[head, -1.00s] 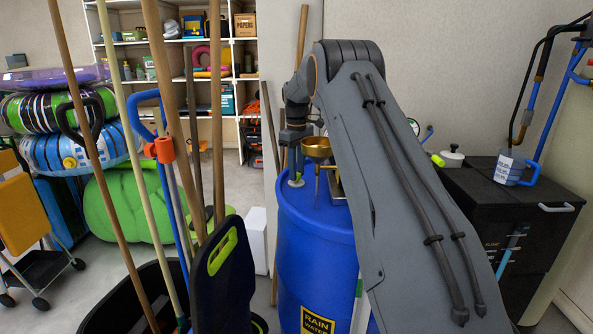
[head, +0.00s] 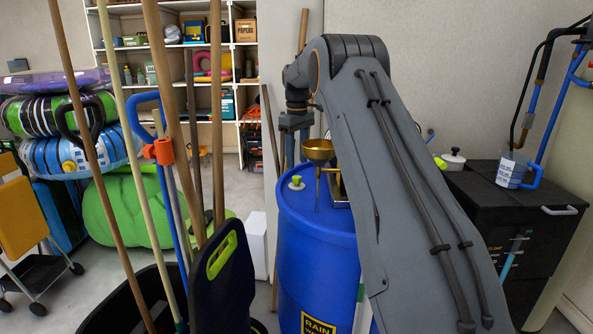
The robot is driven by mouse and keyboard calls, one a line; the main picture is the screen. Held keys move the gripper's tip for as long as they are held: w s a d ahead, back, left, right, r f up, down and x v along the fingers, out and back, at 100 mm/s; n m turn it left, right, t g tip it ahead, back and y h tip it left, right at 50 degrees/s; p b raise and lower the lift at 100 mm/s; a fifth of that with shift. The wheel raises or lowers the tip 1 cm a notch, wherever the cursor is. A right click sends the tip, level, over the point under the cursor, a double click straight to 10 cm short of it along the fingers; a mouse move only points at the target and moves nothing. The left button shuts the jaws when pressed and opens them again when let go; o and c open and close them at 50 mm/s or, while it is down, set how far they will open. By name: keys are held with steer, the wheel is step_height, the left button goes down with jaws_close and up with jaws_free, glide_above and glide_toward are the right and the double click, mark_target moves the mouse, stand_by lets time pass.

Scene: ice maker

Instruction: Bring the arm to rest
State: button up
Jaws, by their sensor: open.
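My gripper (head: 297,148) points down at the end of my grey arm, above the far left part of the blue rain water barrel (head: 318,235). It is open, with nothing seen between its fingers. It is small and partly hard to make out against the wall. A small white cap with a green top (head: 296,183) sits on the barrel lid below the gripper, apart from it. My arm hides the right part of the barrel.
A black chest (head: 540,215) at the right bears a white-and-blue mug (head: 508,170) and a white pot (head: 453,160). Several long handles rise from a black bin (head: 115,305) at the left. Shelves (head: 225,15) stand behind.

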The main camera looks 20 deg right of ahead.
steer(key=shift+r, duration=1.15)
steer(key=shift+r, duration=0.1)
